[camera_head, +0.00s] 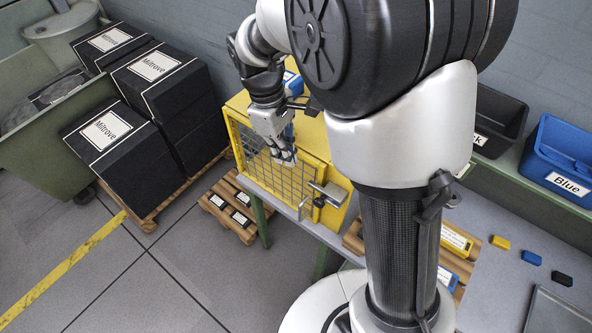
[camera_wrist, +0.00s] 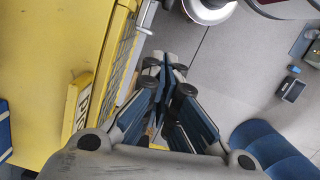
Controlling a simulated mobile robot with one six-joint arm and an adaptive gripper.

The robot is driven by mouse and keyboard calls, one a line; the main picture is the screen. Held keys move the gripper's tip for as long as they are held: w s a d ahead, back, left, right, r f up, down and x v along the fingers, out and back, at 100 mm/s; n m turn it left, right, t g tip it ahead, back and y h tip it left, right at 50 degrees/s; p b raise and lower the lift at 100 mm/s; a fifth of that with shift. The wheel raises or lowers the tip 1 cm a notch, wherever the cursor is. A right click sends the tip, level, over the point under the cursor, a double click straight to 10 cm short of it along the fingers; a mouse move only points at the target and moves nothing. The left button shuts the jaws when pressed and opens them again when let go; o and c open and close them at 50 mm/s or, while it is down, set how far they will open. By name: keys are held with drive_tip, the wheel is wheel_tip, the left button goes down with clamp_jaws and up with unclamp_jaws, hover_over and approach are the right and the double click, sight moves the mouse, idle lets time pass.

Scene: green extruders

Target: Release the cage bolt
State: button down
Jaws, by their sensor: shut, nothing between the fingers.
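The yellow cage (camera_head: 312,138) with a mesh front (camera_head: 262,157) stands on the bench in the head view. The cage bolt (camera_head: 327,194), a grey metal latch with a dark knob, sits at the lower right of the mesh front. My gripper (camera_head: 287,158) is in front of the mesh, up and to the left of the bolt, with its fingers shut and empty. In the wrist view my gripper (camera_wrist: 165,64) points along the cage's mesh side, and the yellow cage (camera_wrist: 55,40) fills the left. I cannot make out the bolt there. Contact with the mesh cannot be told.
Black Miltrove boxes (camera_head: 118,133) stand on a pallet at left, beside a green bin (camera_head: 48,150). A small pallet (camera_head: 236,206) lies on the floor by the bench. A blue bin (camera_head: 560,155) and several small blocks are at right. Floor at lower left is clear.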

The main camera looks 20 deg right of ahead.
sight(321, 205)
drive_tip(key=s+d+f+b, duration=0.1)
drive_tip(key=s+d+f, duration=0.1)
drive_tip(key=f, duration=0.3)
drive_tip(key=s+d+f+b, duration=0.1)
drive_tip(key=f, duration=0.5)
drive_tip(key=shift+s+d, duration=0.35)
drive_tip(key=shift+r, duration=0.1)
drive_tip(key=s+d, duration=0.1)
drive_tip(key=s, duration=0.1)
drive_tip(key=s+d, duration=0.2)
drive_tip(key=shift+a, duration=0.1)
